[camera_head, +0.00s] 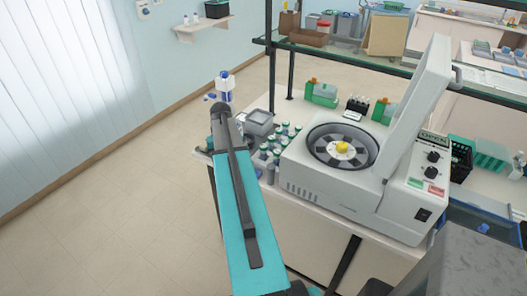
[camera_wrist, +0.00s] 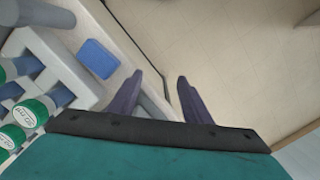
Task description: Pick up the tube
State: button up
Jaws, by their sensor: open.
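Several tubes with green-and-white caps (camera_head: 285,128) stand close together on the bench, left of the centrifuge. In the wrist view some green caps (camera_wrist: 30,112) show at the left edge, in a pale rack (camera_wrist: 62,66). I cannot tell which tube the task means. My gripper (camera_wrist: 161,82) is open, with nothing between its two dark fingers. It is over the bench's edge, to the right of the rack and caps in the wrist view. In the head view my teal arm link hides the fingers.
The centrifuge (camera_head: 300,178) stands open, its lid (camera_head: 418,100) raised. A grey box (camera_head: 259,122) and a blue-and-white bottle (camera_head: 225,88) stand near my arm. A blue block (camera_wrist: 97,58) lies beside the rack. The floor (camera_head: 120,200) left of the bench is clear.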

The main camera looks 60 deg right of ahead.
aim_at(264, 146)
jog(key=s+d+r+m+p, duration=0.1)
jog(key=s+d+r, duration=0.3)
jog(key=d+r, duration=0.2)
jog(key=s+d+r+m+p, duration=0.1)
jog(key=s+d+r+p, duration=0.1)
jog(key=s+d+r, duration=0.2)
jog(key=d+r, duration=0.3)
jog(key=r, duration=0.4)
jog(key=shift+d+r+m+t+h, duration=0.25)
jog(key=shift+r+m+t+h, duration=0.05)
jog(key=shift+t+h, duration=0.1)
notch_tip(264, 146, down, 8)
jog(key=shift+r+b, duration=0.25)
jog(key=shift+b, duration=0.7)
jog(key=shift+f+b, duration=0.3)
jog(key=shift+f, duration=0.3)
jog(key=shift+f, duration=0.1)
jog(key=shift+s+f+b, duration=0.15)
jog(key=shift+f+b, duration=1.5)
jog(key=shift+f, duration=0.85)
jog(key=shift+c, duration=0.3)
